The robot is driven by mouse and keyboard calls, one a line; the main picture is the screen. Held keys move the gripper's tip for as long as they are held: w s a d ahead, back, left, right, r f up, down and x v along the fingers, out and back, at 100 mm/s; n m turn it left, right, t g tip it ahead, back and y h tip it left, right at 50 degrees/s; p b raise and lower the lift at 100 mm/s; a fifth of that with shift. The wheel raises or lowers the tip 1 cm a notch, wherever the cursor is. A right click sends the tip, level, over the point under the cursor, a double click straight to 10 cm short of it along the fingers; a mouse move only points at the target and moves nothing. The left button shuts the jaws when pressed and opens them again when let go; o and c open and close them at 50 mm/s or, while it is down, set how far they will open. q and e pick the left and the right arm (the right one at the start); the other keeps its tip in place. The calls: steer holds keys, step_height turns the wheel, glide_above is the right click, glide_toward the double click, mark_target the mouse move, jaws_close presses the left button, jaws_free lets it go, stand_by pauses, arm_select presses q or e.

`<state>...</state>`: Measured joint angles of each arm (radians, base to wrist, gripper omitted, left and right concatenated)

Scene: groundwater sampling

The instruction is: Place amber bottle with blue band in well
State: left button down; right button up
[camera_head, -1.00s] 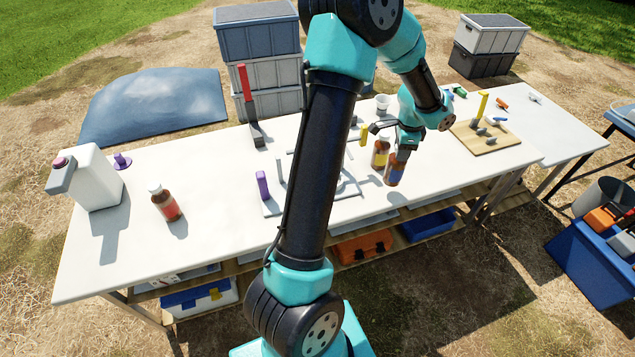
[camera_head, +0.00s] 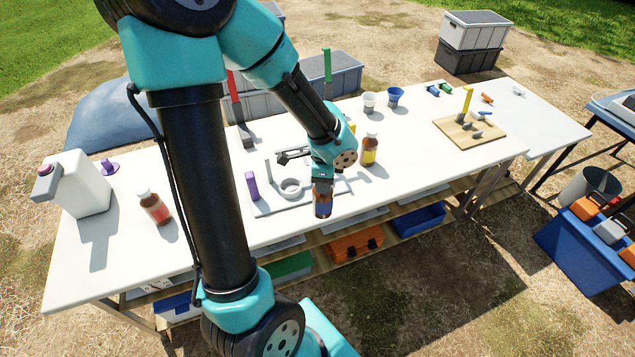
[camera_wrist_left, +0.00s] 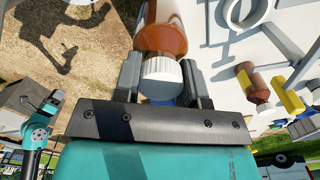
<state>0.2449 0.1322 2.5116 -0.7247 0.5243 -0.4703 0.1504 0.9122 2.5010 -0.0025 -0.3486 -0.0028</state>
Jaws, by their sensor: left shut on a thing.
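The amber bottle with the blue band (camera_head: 323,207) hangs in my left gripper (camera_head: 322,182). The gripper is shut on it near its white cap (camera_wrist_left: 162,78), and the bottle is about upright above the front edge of the white rack plate (camera_head: 268,208). A pale ring-shaped well (camera_head: 290,188) stands on the plate, just left of the held bottle; it also shows in the left wrist view (camera_wrist_left: 247,10). The bottle is outside the well. A teal and dark arm part, likely my right arm, shows at the left of the left wrist view; its jaws are unclear.
An amber bottle with a yellow band (camera_head: 370,151) stands to the right, and one with a red band (camera_head: 155,209) to the left. Cups (camera_head: 395,96) and a wooden board (camera_head: 478,138) are farther right.

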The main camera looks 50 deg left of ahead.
arm_select(q)
steer(key=w+a+f, duration=0.1)
steer(key=w+a, duration=0.9)
steer(key=a, duration=0.1)
steer(key=shift+a+f, duration=0.2)
steer(key=shift+w+a+f, duration=0.15)
steer(key=shift+w+f, duration=0.05)
steer(key=shift+f, duration=0.7)
steer(key=shift+w+a+f, duration=0.15)
steer(key=shift+f, duration=0.95)
steer(key=c, duration=0.7)
jaws_free()
steer(key=shift+r, duration=0.2)
